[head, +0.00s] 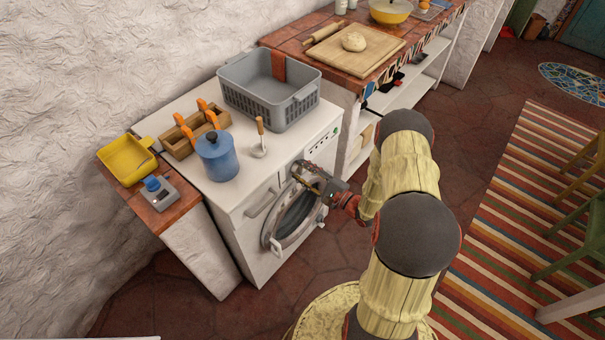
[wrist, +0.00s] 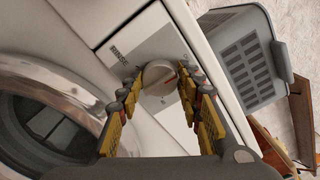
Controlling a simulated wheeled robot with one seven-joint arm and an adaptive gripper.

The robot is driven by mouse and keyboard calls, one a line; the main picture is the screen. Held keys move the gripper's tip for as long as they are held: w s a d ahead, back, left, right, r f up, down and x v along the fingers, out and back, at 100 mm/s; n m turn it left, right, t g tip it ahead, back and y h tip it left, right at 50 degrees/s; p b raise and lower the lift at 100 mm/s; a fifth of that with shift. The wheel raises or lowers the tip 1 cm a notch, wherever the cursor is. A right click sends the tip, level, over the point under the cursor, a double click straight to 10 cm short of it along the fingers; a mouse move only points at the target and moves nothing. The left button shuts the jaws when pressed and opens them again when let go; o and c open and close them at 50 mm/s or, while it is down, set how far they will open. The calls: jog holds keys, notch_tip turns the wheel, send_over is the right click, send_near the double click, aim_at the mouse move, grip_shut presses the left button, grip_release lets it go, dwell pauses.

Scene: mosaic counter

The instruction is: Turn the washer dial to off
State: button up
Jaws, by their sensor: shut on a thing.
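The washer (head: 240,219) is a white front-loader with a round glass door, standing between two tiled counters. In the head view my gripper (head: 308,174) reaches the washer's front panel and hides the dial.
On the washer top stand a grey basket (head: 262,95), a blue canister (head: 217,158), a wooden caddy (head: 190,137) and a small scoop (head: 260,145). The washer door (head: 275,240) lies just below the panel. A striped rug (head: 500,230) covers the floor at right.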

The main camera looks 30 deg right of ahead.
jog(key=shift+f+n, duration=0.1)
jog(key=shift+n, duration=0.3)
jog(key=o, duration=1.2)
jog(key=v, duration=1.2)
